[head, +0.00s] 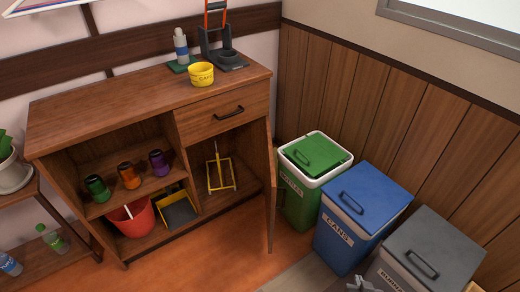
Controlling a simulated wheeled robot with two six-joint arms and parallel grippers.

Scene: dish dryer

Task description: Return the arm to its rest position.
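My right gripper (362,285) shows only as a small grey piece at the bottom edge of the head view, right of centre. It is in front of the bins and the floor, apart from the cabinet. Most of it is cut off by the frame, so whether its fingers are open or shut is hidden. I see nothing held in the visible part. My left gripper is not in view.
A wooden cabinet (120,105) with an open door (271,190) stands at left. A yellow bowl (201,74) is on top. Green (310,158), blue (365,200) and grey (430,250) lidded bins line the right wall. Open floor (210,255) lies before the cabinet.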

